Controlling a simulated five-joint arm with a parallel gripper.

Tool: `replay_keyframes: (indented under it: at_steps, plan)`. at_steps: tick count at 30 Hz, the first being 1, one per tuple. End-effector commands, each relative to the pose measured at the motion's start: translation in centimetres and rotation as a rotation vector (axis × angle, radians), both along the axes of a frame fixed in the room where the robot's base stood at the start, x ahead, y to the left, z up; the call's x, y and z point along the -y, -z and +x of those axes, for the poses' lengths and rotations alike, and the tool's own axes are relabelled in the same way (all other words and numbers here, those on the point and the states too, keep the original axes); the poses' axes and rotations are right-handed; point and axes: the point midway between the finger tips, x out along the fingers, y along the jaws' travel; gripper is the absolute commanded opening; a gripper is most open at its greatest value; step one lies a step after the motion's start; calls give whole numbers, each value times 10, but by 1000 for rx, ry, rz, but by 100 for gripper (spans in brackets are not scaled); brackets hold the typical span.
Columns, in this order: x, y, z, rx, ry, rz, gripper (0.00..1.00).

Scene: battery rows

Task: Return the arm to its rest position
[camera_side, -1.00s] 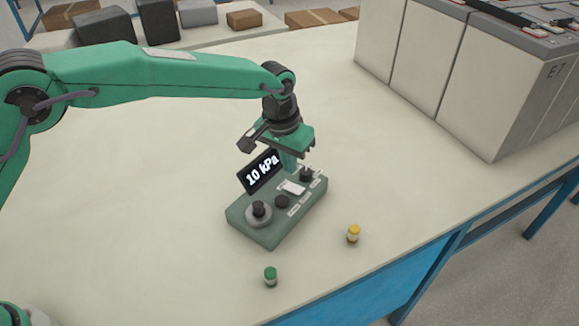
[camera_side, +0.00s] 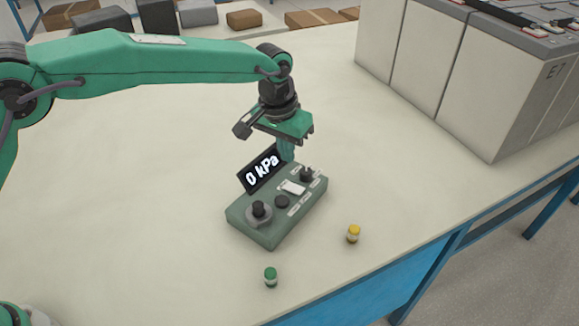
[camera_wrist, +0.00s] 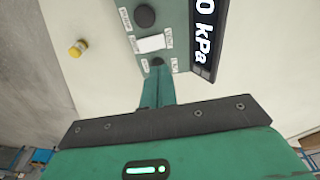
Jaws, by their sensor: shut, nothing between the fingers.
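My gripper (camera_side: 287,152) is shut and empty. It hangs just above the back end of a green control box (camera_side: 265,232), behind its far knob and beside its display. The display (camera_side: 262,168) is tilted up and reads "0 kPa"; it also shows in the wrist view (camera_wrist: 204,35). The box carries several dark knobs, a white button (camera_side: 293,188) and small white labels. In the wrist view my shut fingers (camera_wrist: 157,88) point at the small dark knob (camera_wrist: 157,62) near the labels. I cannot tell whether they touch it.
Large pale battery cases (camera_side: 440,75) stand at the back right. Boxes (camera_side: 245,19) lie beyond the table at the back. The table's left middle is clear.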

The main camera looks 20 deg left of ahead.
Motion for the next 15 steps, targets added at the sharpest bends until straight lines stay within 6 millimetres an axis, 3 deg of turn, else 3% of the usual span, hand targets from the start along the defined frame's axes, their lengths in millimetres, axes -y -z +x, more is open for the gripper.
replay_keyframes:
  at_steps: [5, 15]
  plan:
    - [-20, -21, -2, 17, -14, -8, 0]
    - [-90, -81, -24, 70, -57, -26, 0]
